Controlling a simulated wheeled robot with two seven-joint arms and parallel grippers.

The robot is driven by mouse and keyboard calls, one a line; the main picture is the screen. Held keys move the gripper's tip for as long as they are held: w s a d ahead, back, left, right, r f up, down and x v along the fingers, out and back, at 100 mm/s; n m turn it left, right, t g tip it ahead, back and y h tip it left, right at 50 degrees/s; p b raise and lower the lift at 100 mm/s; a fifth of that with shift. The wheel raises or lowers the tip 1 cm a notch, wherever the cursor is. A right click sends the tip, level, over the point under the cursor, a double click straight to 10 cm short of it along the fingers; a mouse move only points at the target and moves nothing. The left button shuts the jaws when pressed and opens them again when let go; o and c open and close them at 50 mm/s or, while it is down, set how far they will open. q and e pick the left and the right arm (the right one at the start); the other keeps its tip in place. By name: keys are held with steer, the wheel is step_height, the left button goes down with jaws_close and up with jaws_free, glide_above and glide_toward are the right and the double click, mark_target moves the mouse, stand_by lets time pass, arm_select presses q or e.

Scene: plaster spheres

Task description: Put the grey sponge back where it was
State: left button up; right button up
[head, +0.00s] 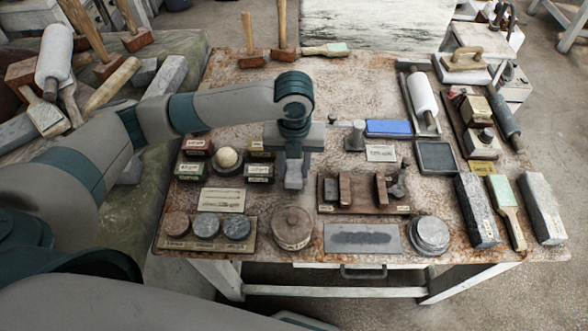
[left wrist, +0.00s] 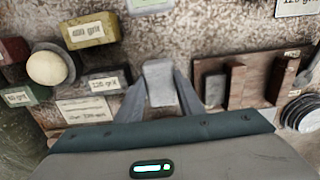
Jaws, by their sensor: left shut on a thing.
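My left gripper (head: 293,172) is shut on a grey block that looks like the grey sponge (head: 294,182). In the left wrist view the grey sponge (left wrist: 160,82) sits between the two fingers (left wrist: 161,95). It is over the table's middle, just left of a brown wooden rack (head: 365,209); whether it touches the table I cannot tell. The rack holds a dark grey block (head: 330,189) and reddish-brown blocks (head: 345,188), with a gap between the brown ones. My right gripper is not in view.
A pale sphere (head: 227,158) stands left of the gripper among several labelled grit blocks (head: 259,172). Below are a round lidded pot (head: 292,229) and a board of discs (head: 255,240). A blue block (head: 388,128) lies to the right. The patch behind the rack is fairly clear.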

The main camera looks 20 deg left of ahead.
mark_target(294, 169)
arm_select(q)
steer(key=shift+f, duration=1)
steer(key=shift+f, duration=0.15)
steer(key=o, duration=1)
steer(key=shift+c, duration=0.2)
step_height(294, 169, up, 11)
steer(key=shift+f+b, duration=0.15)
steer(key=shift+b, duration=1.05)
steer(key=shift+r, duration=0.85)
